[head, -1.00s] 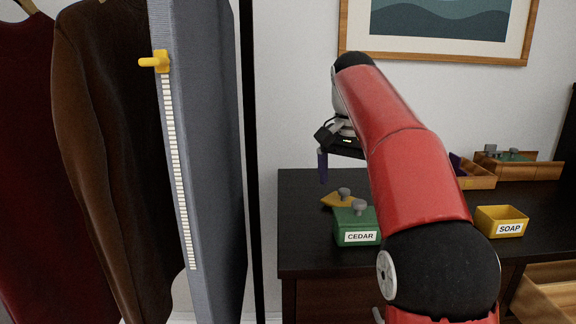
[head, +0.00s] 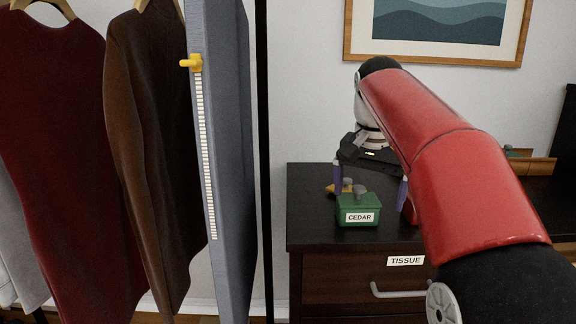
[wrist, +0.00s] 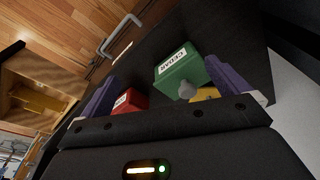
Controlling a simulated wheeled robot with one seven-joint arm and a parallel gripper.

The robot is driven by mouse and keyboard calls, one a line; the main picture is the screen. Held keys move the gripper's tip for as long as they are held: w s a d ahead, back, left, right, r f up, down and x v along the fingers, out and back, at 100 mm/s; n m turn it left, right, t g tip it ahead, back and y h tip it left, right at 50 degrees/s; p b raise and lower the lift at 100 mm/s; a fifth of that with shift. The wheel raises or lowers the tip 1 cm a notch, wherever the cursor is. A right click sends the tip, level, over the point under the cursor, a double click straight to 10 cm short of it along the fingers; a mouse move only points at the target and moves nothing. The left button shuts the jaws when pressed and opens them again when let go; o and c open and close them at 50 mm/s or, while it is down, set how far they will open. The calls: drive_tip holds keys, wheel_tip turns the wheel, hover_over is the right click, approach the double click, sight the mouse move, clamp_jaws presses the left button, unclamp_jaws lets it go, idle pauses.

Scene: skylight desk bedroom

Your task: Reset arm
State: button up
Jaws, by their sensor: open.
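My red arm reaches over the dark dresser in the head view. My gripper (head: 370,178) is open and empty, with its two purple fingers spread apart above the dresser top. The green CEDAR box (head: 358,211) with a grey knob stands on the dresser near its front left corner. In the wrist view the green box (wrist: 181,72) shows between and beyond the open fingers (wrist: 165,88). I cannot tell from these views whether a finger touches it.
A yellow piece (head: 331,188) lies behind the green box, and a red labelled box (wrist: 128,101) shows beside a finger. A TISSUE drawer (head: 365,275) is below. A wooden tray (head: 532,165) stands at right.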

drive_tip(key=s+f+n+t, duration=0.2)
drive_tip(key=s+f+n, duration=0.1)
drive_tip(key=s+f, duration=0.6)
drive_tip(key=s+f+n+t, duration=0.1)
drive_tip(key=s+f+n, duration=0.1)
drive_tip(key=s+f, duration=0.7)
drive_tip(key=s, duration=0.6)
drive_tip(key=shift+s+f+n+t+y, duration=0.15)
drive_tip(key=shift+f+n+t+y, duration=0.15)
drive_tip(key=shift+f+n+t, duration=0.1)
